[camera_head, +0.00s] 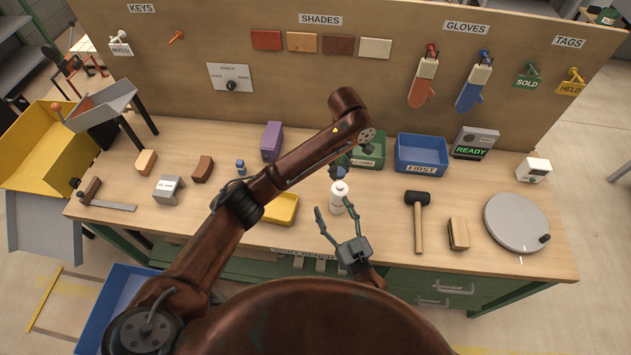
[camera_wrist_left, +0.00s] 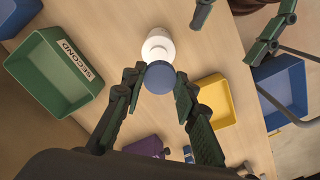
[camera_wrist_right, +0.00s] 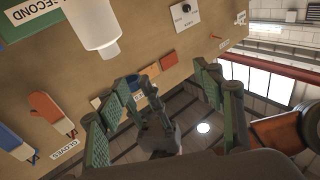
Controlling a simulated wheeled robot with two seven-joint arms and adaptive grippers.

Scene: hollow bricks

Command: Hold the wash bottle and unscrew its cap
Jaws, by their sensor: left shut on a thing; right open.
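The white wash bottle (camera_head: 339,198) stands upright on the bench near its front edge. It shows upside down in the right wrist view (camera_wrist_right: 92,25), its neck bare. My left gripper (camera_head: 340,168) points down above it, shut on the blue cap (camera_wrist_left: 160,78). The cap is apart from the bottle, held above its neck; in the left wrist view it partly covers the bottle (camera_wrist_left: 157,45). My right gripper (camera_head: 333,208) is open and empty, its fingertips close to the bottle. In the left wrist view those fingertips are clear of the bottle, to its right.
A yellow tray (camera_head: 283,209) lies left of the bottle. The green SECOND bin (camera_wrist_left: 42,78) and blue FIRST bin (camera_head: 421,154) stand behind. A mallet (camera_head: 418,230) and a round grey turntable (camera_head: 516,222) lie to the right. A purple block (camera_head: 271,142) is behind my left arm.

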